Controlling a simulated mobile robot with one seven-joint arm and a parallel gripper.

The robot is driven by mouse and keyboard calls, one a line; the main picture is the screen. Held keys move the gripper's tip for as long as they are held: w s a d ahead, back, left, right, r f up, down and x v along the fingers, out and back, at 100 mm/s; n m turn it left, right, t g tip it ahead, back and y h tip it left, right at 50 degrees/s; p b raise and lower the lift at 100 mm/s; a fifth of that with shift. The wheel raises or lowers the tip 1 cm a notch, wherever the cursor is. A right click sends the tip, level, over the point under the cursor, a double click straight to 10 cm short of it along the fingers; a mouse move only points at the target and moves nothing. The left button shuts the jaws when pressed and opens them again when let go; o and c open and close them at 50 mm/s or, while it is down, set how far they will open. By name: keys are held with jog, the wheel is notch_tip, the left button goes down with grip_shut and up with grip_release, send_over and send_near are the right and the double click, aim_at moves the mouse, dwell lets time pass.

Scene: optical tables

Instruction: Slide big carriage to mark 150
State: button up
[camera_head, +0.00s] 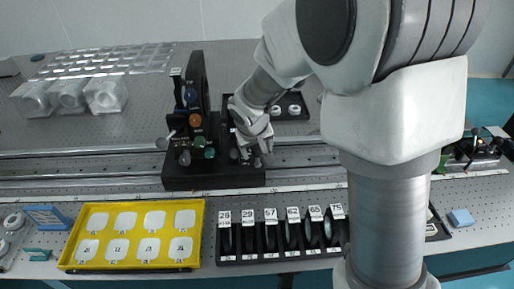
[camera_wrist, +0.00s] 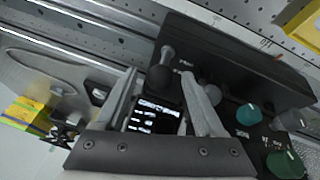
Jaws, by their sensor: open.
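The big carriage (camera_head: 213,181) is a black block with an upright plate and several coloured knobs. It sits across the metal rails left of centre in the head view. Its black body (camera_wrist: 235,55) fills the upper right of the wrist view. My gripper (camera_head: 247,155) is at the carriage's right end, low over its base. In the wrist view my gripper (camera_wrist: 160,76) is open, with a dark round knob (camera_wrist: 158,78) showing between the fingertips. I cannot tell whether the fingers touch it. A ruler strip (camera_head: 300,187) runs along the front of the rails; its numbers are too small to read.
A yellow tray (camera_head: 137,205) with white squares and a black rack (camera_head: 270,257) of numbered discs stand in front of the rails. Another device (camera_head: 470,152) is at the far right. The rails (camera_head: 80,165) left of the carriage look clear.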

grip_shut()
dwell(1.3)
